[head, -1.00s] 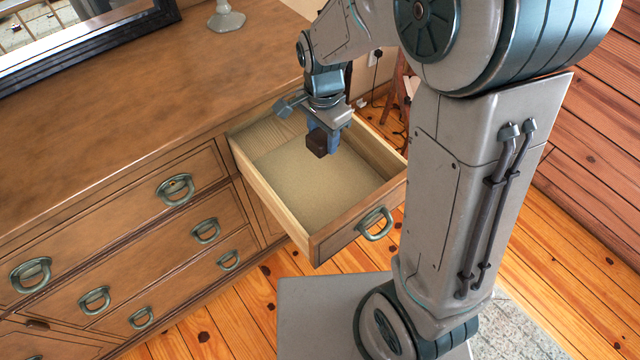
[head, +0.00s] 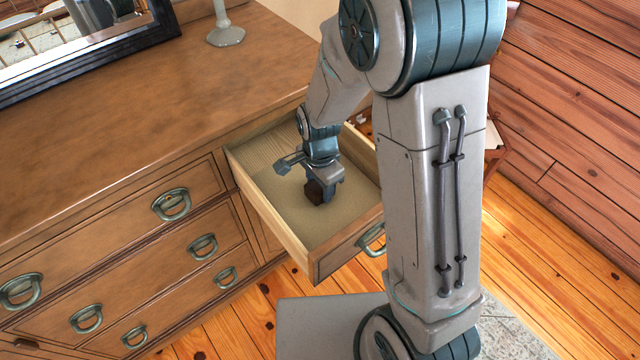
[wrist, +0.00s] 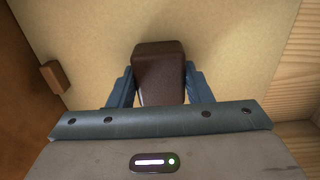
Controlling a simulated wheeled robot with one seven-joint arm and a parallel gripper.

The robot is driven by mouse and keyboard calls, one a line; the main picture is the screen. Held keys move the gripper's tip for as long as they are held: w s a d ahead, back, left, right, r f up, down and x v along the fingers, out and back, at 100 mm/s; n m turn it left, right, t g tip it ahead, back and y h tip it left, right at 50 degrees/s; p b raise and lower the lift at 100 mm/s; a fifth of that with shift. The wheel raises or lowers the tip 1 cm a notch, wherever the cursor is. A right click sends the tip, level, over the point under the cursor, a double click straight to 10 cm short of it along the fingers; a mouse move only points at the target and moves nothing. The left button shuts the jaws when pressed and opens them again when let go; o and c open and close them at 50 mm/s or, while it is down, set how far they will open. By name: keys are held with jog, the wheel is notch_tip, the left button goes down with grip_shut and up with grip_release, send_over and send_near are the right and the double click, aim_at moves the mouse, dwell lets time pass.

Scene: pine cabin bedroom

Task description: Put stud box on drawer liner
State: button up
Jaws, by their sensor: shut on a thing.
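The stud box is a small dark brown block (head: 314,191), held between the fingers of my gripper (head: 322,192). In the wrist view the stud box (wrist: 159,72) sits between the two blue fingers of my gripper (wrist: 160,88), which are shut on it. The drawer liner (head: 350,205) is a beige sheet on the floor of the open drawer. It fills most of the wrist view as well (wrist: 230,60). The stud box is over the liner, low inside the drawer. I cannot tell whether it touches the liner.
The open drawer (head: 275,212) has pale wooden side walls and a front with a metal handle. Bare wood shows at the drawer's back. A brown block (wrist: 54,77) shows at the left in the wrist view. The dresser top (head: 150,110) bears a framed mirror and a candlestick base.

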jog(key=shift+f, duration=0.1)
jog(key=o, duration=1)
notch_tip(320, 180, up, 12)
jog(key=p, duration=0.1)
jog(key=s+d+r+n+t, duration=0.2)
jog(key=s+d+r+n, duration=0.5)
jog(key=s+d+n, duration=0.4)
jog(key=shift+s+d+r, duration=0.4)
jog(key=shift+s, duration=0.15)
